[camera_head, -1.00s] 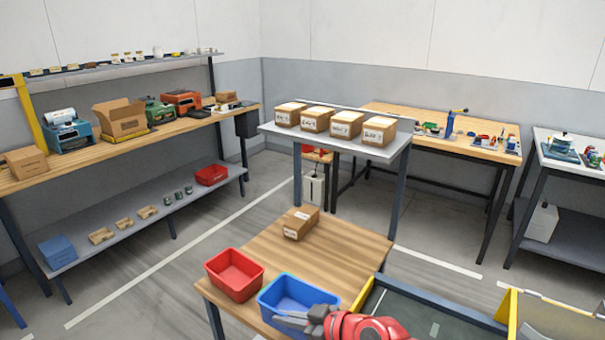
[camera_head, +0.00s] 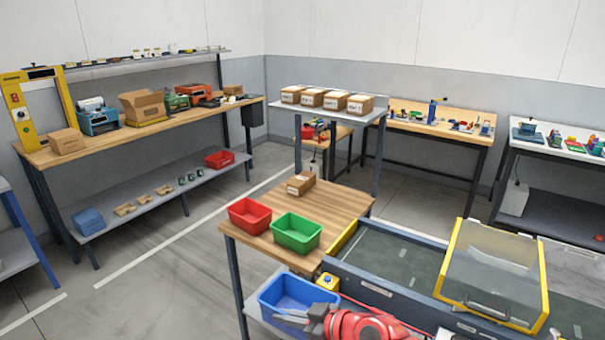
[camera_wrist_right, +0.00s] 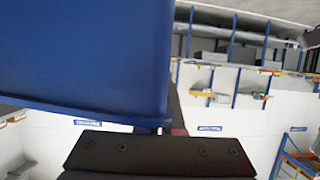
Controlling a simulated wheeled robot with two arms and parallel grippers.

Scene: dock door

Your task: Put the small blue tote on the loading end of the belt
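The small blue tote (camera_head: 292,291) is upright and looks empty in the head view. It hangs in front of the wooden table, low in the picture. My right gripper (camera_head: 312,320) is shut on its near right rim. In the right wrist view the tote's blue wall (camera_wrist_right: 85,60) fills the upper left, right at the gripper. The finger contact is mostly hidden there. The dark conveyor belt (camera_head: 385,252) lies to the right of the tote, its left end beside the wooden table. My left gripper is not in view.
A red tote (camera_head: 249,222) and a green tote (camera_head: 297,240) stand on the wooden table (camera_head: 345,200) with a carton (camera_head: 301,184). A yellow-framed clear cover (camera_head: 492,262) stands over the belt. A yellow button box (camera_head: 327,281) sits on the conveyor's near side. The belt's left stretch is clear.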

